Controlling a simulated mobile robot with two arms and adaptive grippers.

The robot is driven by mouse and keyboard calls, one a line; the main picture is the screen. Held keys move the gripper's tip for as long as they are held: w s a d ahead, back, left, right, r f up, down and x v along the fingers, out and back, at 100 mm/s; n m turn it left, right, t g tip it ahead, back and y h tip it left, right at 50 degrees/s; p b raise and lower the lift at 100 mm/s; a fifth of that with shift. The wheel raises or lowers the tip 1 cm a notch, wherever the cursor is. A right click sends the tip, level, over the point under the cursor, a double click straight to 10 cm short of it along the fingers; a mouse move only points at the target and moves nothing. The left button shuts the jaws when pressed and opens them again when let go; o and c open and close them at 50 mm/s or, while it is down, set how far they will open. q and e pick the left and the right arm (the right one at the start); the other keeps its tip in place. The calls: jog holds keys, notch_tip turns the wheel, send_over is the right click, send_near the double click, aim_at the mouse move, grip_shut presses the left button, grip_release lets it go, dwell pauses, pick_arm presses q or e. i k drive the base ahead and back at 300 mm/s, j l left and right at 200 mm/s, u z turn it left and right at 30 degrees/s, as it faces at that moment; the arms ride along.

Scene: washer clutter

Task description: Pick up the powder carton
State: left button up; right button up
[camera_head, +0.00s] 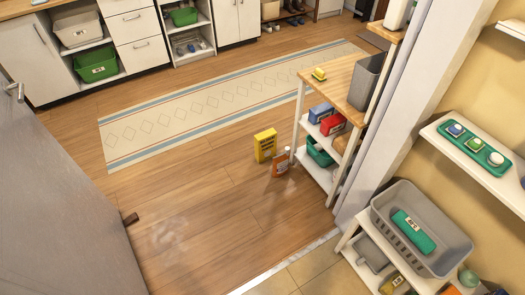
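A yellow carton (265,145) stands upright on the wooden floor, just left of a small wooden-topped shelf unit. It looks like a powder carton, but its label is too small to read. An orange bottle (280,163) stands on the floor right beside it, on its near side. A blue box (321,112) and a red box (332,124) sit on the unit's upper shelf. Neither of my grippers is in view.
The shelf unit (340,72) stands against a white door frame (395,110). A grey door (60,215) fills the left. A patterned runner (220,100) lies beyond the carton. A grey basket (420,225) sits on a rack at right.

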aim_at(265, 142)
jog(key=i+l, duration=0.1)
jog(key=i+j+z, duration=0.25)
jog(key=i+j, duration=0.15)
jog(key=i, duration=0.25)
jog(key=i+j+z, duration=0.25)
jog(key=i+j, duration=0.3)
jog(key=i, duration=0.1)
